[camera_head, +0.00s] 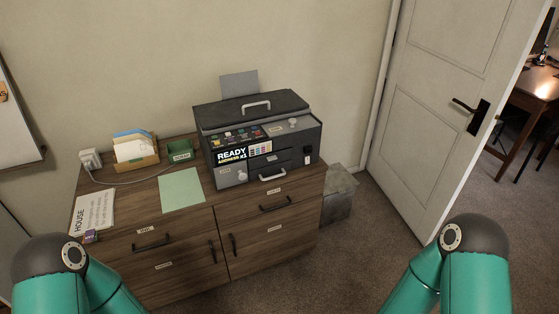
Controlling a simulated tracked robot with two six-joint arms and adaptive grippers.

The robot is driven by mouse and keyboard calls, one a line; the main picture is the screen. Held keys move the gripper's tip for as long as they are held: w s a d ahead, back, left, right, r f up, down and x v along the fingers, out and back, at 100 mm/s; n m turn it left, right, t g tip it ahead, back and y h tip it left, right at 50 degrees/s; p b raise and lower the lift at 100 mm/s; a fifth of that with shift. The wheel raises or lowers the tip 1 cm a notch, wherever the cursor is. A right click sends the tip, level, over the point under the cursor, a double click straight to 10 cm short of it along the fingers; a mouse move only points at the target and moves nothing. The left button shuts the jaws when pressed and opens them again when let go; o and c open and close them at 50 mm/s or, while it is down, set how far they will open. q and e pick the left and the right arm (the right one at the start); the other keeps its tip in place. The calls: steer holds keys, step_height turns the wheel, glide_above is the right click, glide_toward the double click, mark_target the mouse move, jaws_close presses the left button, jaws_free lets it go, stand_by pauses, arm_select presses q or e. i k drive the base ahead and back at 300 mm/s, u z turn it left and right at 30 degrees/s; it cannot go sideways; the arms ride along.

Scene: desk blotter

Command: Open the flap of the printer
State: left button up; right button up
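The printer (272,151) is a dark grey box on the right part of a wooden cabinet top, against the wall. Its top lid (250,107) with a pale handle (256,105) lies closed, and a grey sheet (239,84) stands up behind it. The front has coloured buttons, a "READY" panel, a small light grey door with a knob (231,174) at lower left, and a drawer-like part with a pale handle (272,176). I cannot tell which part is the flap. Both green arms show at the bottom corners, far from the printer; neither gripper is in view.
The wooden cabinet (177,230) has drawers and doors with dark handles. Left of the printer are a green box (181,151), a paper holder (136,151), a green sheet (181,191) and a "HOUSE" paper (95,210). A grey bin (340,192) stands right; a white door (435,110) is beyond.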

mark_target(263, 161)
steer(key=i, duration=0.85)
steer(key=u, duration=0.05)
